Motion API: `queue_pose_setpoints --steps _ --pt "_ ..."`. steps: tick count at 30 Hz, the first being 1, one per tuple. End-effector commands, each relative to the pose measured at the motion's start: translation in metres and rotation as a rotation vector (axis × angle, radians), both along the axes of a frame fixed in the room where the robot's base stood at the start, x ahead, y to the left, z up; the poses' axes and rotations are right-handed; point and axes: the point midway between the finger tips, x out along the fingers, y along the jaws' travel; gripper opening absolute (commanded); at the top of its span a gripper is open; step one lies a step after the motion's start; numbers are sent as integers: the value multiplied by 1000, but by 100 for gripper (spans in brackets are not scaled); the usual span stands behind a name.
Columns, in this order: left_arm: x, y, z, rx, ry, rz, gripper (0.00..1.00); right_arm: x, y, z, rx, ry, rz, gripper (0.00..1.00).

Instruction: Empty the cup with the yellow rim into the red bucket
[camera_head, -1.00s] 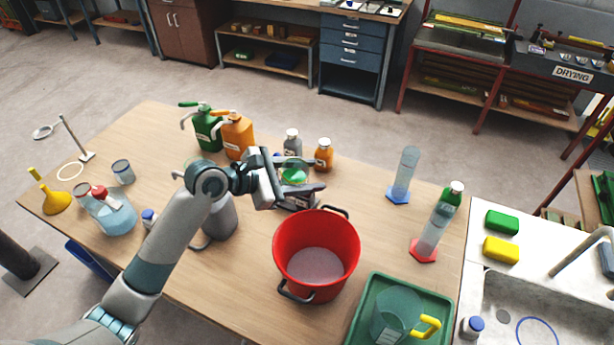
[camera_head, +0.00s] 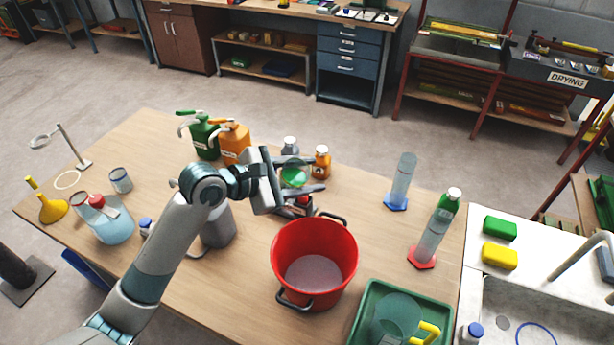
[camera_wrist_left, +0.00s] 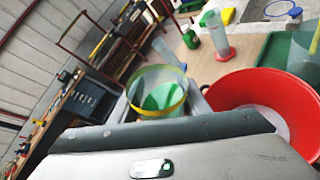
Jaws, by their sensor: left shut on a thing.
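My left gripper (camera_head: 306,175) is shut on the yellow-rimmed cup (camera_wrist_left: 158,92), a clear cup with green contents. In the wrist view its mouth faces the camera and the green lies inside; whether it tilts much is hard to tell. In the head view the fingers hide most of the cup, and only its green contents show between them. The red bucket (camera_head: 314,235) stands on the table just in front of and right of the gripper, with dark handles and a pale grey bottom. The cup is beside the bucket, towards its far side. My right gripper is out of view.
A green tray (camera_head: 361,318) with a clear jug stands right of the bucket. Two cylinders (camera_head: 403,180) (camera_head: 430,243) stand further right. Green and orange jugs (camera_head: 234,142) and small bottles (camera_head: 322,160) stand behind the gripper. A dark object with red sits below the gripper.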

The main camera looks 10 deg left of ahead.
Motion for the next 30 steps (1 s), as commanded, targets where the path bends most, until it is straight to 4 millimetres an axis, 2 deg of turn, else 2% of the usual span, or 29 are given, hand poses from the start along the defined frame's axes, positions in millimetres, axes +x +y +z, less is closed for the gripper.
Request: queue_pose_setpoints --steps 14,22,28,30 --pt "2 1 -20 71 -102 0 18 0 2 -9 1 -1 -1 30" --pt "3 3 -30 140 -204 0 18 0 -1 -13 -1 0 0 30" --pt "4 3 -39 244 -354 -1 18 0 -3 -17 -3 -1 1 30" --pt "6 4 -36 247 -359 0 18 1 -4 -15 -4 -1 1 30"
